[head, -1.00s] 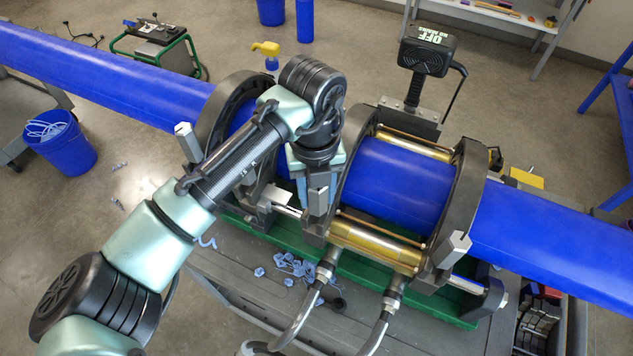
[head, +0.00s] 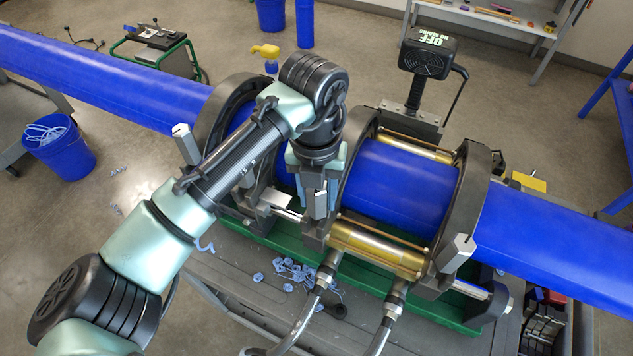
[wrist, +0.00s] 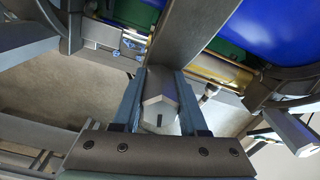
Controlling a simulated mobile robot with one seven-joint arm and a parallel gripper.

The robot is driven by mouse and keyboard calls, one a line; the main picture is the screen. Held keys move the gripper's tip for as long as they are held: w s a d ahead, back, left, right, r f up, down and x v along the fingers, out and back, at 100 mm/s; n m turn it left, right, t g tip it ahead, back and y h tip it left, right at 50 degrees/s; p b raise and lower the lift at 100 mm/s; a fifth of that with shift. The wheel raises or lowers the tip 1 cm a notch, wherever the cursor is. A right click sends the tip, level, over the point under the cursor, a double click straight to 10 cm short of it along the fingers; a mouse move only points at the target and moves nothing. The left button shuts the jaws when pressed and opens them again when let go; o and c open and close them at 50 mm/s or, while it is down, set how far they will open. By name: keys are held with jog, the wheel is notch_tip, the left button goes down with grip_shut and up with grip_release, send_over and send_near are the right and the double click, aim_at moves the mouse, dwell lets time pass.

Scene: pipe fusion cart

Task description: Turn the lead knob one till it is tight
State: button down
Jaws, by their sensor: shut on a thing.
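A grey hexagonal knob (wrist: 160,108) sits between the two blue-grey fingers of my gripper (wrist: 159,100) in the wrist view, with a small dark slot in its end face. The fingers are shut on its sides. In the head view my gripper (head: 319,203) points down at the inner clamp ring (head: 352,178), left of the gold cylinder. There the fingers and wrist mostly hide the held knob. Similar knobs stand on the left clamp (head: 186,143) and the right clamp (head: 455,251); neither is touched. How tight the held knob is cannot be seen.
Blue pipe (head: 405,188) runs through the clamp rings. A gold cylinder (head: 375,250) with hoses lies right of my gripper. A black device marked OFF (head: 428,55) stands behind. Blue shavings (head: 290,272) lie on the grey cart in front.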

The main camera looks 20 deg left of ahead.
jog(key=shift+d+f+m+b, duration=0.1)
jog(key=shift+d+m+b, duration=0.1)
jog(key=shift+m, duration=0.35)
jog(key=shift+d+f+m+b, duration=0.1)
jog(key=shift+m+b, duration=0.1)
jog(key=shift+m, duration=0.35)
jog(key=shift+r+m, duration=0.2)
jog(key=shift+m, duration=0.1)
jog(key=shift+f+m+b, duration=0.2)
jog(key=shift+m+b, duration=0.65)
jog(key=shift+m, duration=0.35)
jog(key=shift+r+m, duration=0.15)
jog(key=shift+m, duration=0.15)
grip_release()
jog(key=shift+a, duration=0.15)
jog(key=shift+r, duration=0.15)
